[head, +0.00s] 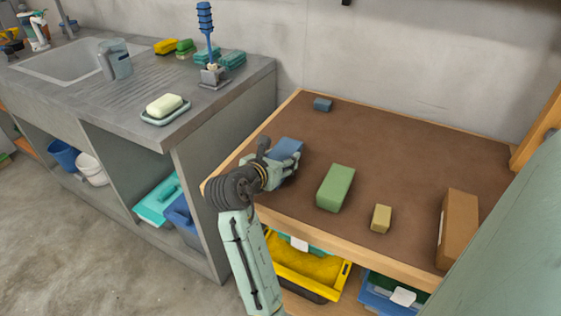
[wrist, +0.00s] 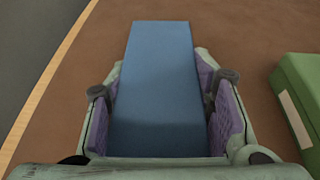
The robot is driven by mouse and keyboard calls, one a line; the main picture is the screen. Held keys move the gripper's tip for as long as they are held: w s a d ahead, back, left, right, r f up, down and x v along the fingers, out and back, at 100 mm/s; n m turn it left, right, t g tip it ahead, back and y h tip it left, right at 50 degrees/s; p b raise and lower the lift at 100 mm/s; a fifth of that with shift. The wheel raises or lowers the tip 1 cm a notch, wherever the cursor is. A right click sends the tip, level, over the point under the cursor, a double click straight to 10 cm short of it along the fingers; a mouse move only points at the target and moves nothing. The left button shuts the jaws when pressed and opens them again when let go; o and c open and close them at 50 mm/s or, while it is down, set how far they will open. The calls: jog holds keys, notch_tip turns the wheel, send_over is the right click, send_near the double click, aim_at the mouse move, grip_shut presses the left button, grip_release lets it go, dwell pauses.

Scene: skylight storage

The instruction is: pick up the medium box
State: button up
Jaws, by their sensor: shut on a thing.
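My gripper (head: 288,165) is shut on a blue box (head: 287,147) at the left side of the brown tabletop (head: 400,155). In the wrist view the blue box (wrist: 160,70) lies between the two purple-padded fingers, and its near end is between them. I cannot tell whether it rests on the table or is lifted. A green box (head: 336,187) lies to the right of my gripper; part of it shows at the right edge of the wrist view (wrist: 300,95). The frames do not show which box is called medium.
A small dark blue box (head: 322,104) lies at the back, a small yellow box (head: 381,218) near the front, and a tall brown box (head: 458,228) at the right. A sink counter (head: 215,98) stands left. The middle back of the tabletop is clear.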

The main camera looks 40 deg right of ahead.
jog(key=c, duration=0.4)
jog(key=shift+o, duration=0.2)
jog(key=shift+r, duration=0.1)
